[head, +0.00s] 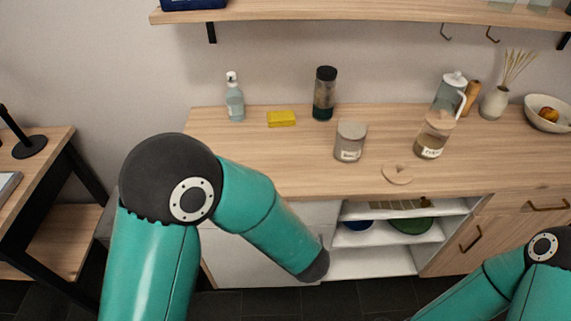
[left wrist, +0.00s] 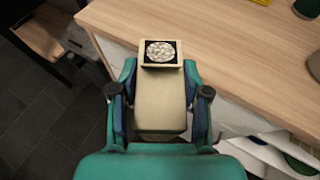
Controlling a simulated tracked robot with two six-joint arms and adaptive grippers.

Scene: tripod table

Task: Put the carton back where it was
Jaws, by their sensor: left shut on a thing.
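The carton (left wrist: 160,108) is a beige box with a dark picture of pale round pieces at its far end. It shows in the left wrist view, between the fingers of my left gripper (left wrist: 159,92). That gripper is shut on the carton's two sides. In this view the carton's far end overlaps the wooden counter top (left wrist: 225,50); its height over it is hard to tell. In the head view the left arm reaches down to the counter's front, and neither its gripper nor the carton shows. My right arm enters at the lower right, its gripper out of view.
On the counter (head: 225,150) stand a soap bottle (head: 235,100), yellow sponge (head: 281,119), dark tumbler (head: 324,95), jar (head: 350,142), second jar (head: 433,138), pitcher (head: 449,92) and loose lid (head: 397,175). Below is an open white shelf unit (head: 375,263) holding dishes. The counter's front left is clear.

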